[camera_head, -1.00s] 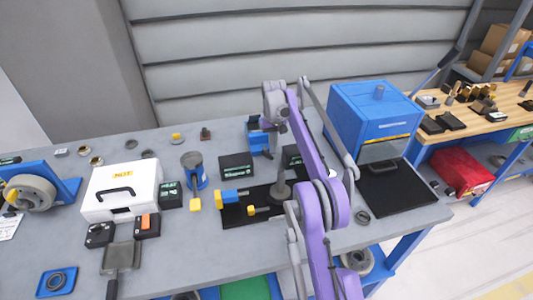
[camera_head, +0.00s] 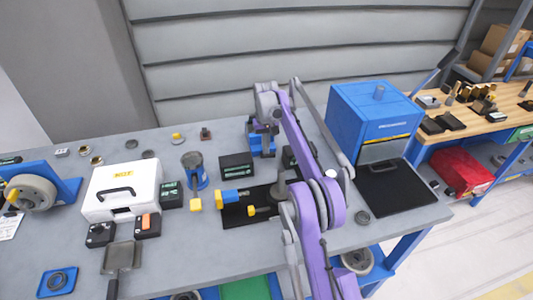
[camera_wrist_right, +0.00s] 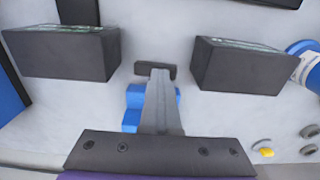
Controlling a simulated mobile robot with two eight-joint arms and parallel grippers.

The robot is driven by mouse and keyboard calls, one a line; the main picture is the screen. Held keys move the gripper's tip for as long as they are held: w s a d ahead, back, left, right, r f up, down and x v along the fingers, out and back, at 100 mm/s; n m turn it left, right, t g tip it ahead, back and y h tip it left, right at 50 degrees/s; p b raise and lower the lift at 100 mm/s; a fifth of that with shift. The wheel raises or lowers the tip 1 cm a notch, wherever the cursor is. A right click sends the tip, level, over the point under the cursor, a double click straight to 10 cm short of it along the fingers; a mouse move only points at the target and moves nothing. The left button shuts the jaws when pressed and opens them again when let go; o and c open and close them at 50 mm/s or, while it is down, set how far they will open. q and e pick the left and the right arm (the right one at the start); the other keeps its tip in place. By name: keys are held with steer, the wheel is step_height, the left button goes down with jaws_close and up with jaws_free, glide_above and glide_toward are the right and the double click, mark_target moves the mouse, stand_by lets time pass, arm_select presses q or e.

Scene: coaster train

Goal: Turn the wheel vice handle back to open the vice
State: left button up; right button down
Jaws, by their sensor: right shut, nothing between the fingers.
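The blue vice (camera_head: 268,146) stands at the back of the grey bench between two black boxes. In the wrist view its blue body (camera_wrist_right: 132,107) shows on both sides of my right gripper. A dark bar (camera_wrist_right: 142,68) lies across by the fingertips; it may be the vice handle, but I cannot be sure. My right gripper (camera_wrist_right: 160,78) is shut and empty, over the vice. Its fingers hide the middle of the vice, and whether they touch it cannot be told. In the head view my purple right arm reaches across the bench to the vice. My left gripper is out of view.
Black boxes (camera_head: 237,166) (camera_wrist_right: 245,65) flank the vice closely. A black mat (camera_head: 234,217) with blue and yellow tools lies in front. A blue cup (camera_head: 193,168), a white case (camera_head: 122,190) and a blue machine (camera_head: 370,115) stand around.

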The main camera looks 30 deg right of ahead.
steer(key=shift+r+p, duration=1.2)
steer(key=shift+r, duration=1.75)
arm_select(q)
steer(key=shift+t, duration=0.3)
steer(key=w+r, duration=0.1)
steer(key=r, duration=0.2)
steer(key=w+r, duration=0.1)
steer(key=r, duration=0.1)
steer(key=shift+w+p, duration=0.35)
steer(key=shift+p, duration=0.05)
arm_select(e)
step_height(320, 180, up, 2)
steer(key=shift+r, duration=0.1)
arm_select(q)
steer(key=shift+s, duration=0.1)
arm_select(e)
steer(key=shift+s, duration=0.1)
